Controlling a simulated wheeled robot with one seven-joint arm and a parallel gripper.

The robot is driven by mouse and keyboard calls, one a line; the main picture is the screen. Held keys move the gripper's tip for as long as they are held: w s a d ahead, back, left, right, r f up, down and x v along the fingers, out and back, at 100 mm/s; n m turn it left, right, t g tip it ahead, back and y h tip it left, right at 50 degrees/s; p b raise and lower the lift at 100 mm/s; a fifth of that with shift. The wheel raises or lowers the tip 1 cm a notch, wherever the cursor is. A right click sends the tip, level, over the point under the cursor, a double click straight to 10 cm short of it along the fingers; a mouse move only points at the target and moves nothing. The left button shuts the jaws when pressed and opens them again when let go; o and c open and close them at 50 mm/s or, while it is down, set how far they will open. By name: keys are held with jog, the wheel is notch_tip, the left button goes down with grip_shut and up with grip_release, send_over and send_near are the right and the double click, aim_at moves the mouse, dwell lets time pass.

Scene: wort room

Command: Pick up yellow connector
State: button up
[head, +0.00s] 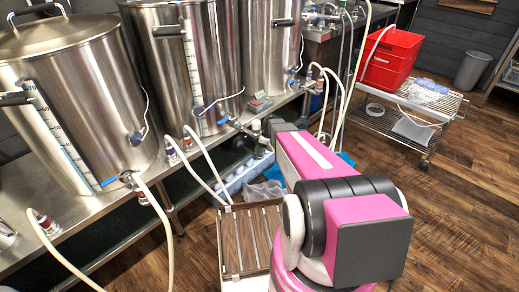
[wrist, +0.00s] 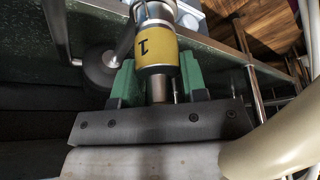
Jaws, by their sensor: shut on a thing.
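The yellow connector (wrist: 157,50) is a metal fitting with a yellow band marked 1, in the upper middle of the wrist view. My gripper (wrist: 156,76) has green fingers on either side of it and is shut on it. A metal stem runs down from the band between the fingers. In the head view my pink and black arm reaches away toward the steel bench, and it hides my gripper. I cannot make out the yellow band there.
Large steel kettles (head: 205,75) stand on the steel bench (head: 98,245), with cream hoses (head: 160,222) hanging off its front. A cream hose (wrist: 270,135) crosses the wrist view at lower right.

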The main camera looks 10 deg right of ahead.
notch_tip(320, 180, up, 10)
dwell(0.5)
jog(key=shift+r, duration=0.15)
jog(key=shift+r, duration=2.05)
